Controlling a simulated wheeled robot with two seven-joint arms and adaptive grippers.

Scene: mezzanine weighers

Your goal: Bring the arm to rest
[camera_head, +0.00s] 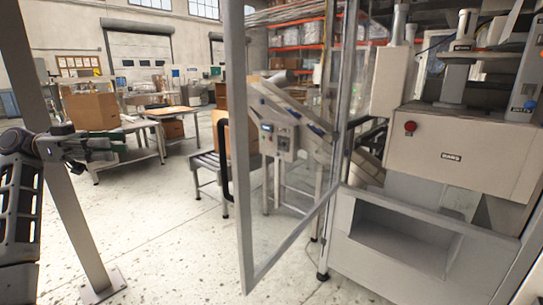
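My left arm (22,195) comes in at the left edge, with its forearm upright and its wrist bent to the right. My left gripper (118,147) points right, in front of a grey post. It is seen from the side and small, so I cannot tell whether its fingers are open or shut. No held object shows at it. My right gripper is not in view.
A metal-framed clear door (238,170) stands open in the middle, right of my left gripper. A grey post (75,215) stands close by my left arm. A large machine (440,150) with a red button (410,127) fills the right. Floor between post and door is clear.

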